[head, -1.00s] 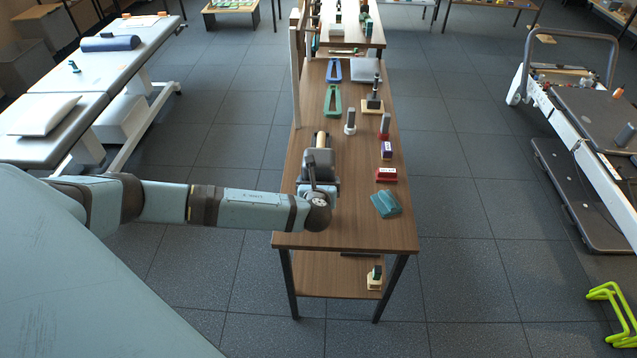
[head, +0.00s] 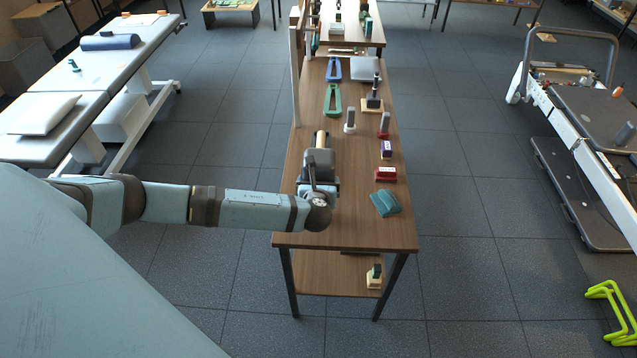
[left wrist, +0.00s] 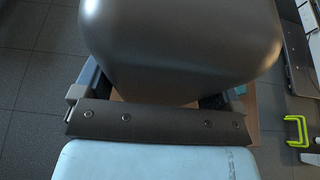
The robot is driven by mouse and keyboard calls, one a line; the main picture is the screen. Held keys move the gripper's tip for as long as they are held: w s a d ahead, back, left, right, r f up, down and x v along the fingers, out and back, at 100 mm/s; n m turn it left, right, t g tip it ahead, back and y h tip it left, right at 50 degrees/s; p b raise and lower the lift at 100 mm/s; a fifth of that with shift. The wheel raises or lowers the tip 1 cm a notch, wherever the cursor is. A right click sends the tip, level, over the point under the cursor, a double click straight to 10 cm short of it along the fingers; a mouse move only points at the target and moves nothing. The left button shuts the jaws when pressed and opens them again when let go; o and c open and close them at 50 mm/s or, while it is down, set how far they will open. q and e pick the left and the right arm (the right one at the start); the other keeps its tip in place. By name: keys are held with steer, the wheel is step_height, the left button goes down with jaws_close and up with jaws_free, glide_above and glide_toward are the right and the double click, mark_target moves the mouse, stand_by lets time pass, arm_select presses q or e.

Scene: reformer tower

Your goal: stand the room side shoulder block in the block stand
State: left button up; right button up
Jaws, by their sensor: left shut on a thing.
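My left gripper (head: 319,157) is over the left half of the wooden table. It is shut on a dark grey rounded block, which I take to be the shoulder block (head: 318,166). In the left wrist view this block (left wrist: 180,45) fills the upper middle, with parts of the gripper at both sides. A pale and dark cylindrical thing (head: 321,139) shows just beyond it. The block's underside is hidden, so I cannot tell whether it touches anything. I cannot tell which thing is the block stand. My right gripper is not in view.
On the table's (head: 345,237) right side are a teal block (head: 385,203), a red box (head: 386,174) and a purple box (head: 387,149). A grey upright piece (head: 350,121) and a dark post on a wooden base (head: 373,101) stand farther back. The near end is clear.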

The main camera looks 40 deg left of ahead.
arm_select(q)
steer(key=shift+f+b, duration=0.6)
steer(key=shift+f, duration=0.65)
steer(key=shift+f, duration=0.35)
steer(key=shift+f+b, duration=0.6)
steer(key=shift+f, duration=0.2)
steer(key=o, duration=1.1)
